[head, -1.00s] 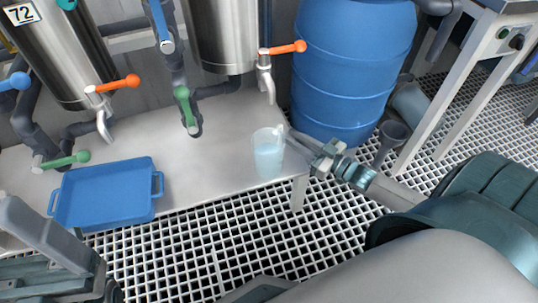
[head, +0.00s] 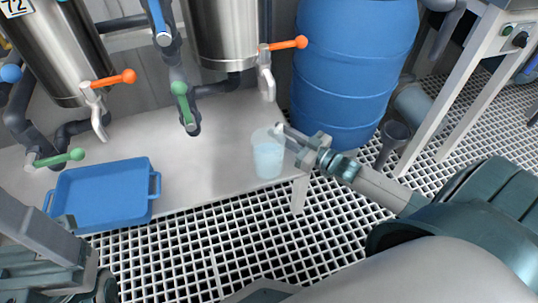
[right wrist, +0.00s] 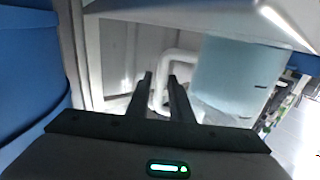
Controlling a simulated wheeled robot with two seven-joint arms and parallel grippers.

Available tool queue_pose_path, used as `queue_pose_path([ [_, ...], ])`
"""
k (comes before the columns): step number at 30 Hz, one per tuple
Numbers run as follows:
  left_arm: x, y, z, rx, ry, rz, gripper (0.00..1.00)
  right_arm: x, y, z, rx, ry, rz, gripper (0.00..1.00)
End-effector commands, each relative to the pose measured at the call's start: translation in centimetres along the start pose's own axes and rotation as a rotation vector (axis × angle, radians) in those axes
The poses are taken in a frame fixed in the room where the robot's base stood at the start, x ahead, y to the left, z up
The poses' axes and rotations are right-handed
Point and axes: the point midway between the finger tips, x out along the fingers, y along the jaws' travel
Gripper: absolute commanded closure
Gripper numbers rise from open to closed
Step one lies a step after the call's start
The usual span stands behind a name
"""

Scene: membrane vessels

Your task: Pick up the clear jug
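The clear jug (head: 268,158), tinted pale blue by what it holds, stands upright on the steel bench near its right front end. My right gripper (head: 281,130) reaches it from the right at the handle, near the rim. In the right wrist view the jug's body (right wrist: 238,78) is at the right and its pale handle (right wrist: 163,72) shows between my two dark fingers (right wrist: 161,82). A gap shows beside the handle, so the fingers look open around it. My left arm is at the lower left; its fingers are not clear enough to judge.
A blue tray (head: 104,193) lies on the steel bench (head: 215,150) to the left. A tap with an orange lever (head: 288,43) hangs above and behind the jug. A blue barrel (head: 350,75) stands behind my right gripper. White floor grating (head: 200,255) lies in front.

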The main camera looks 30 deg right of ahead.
Motion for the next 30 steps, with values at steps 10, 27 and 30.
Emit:
queue_pose_path([
  [10, -0.1, -0.03, 0.02, 0.002, -0.001, 0.001, 0.1, -0.02, 0.01, 0.0, 0.0, 0.0, 0.0, 1.0],
  [27, -0.11, -0.04, 0.05, 0.002, -0.001, 0.002, 0.1, -0.02, 0.0, 0.0, 0.0, 0.0, 0.0, 1.0],
  [30, -0.11, -0.04, 0.05, 0.002, -0.001, 0.002, 0.1, -0.02, 0.0, 0.0, 0.0, 0.0, 0.0, 1.0],
])
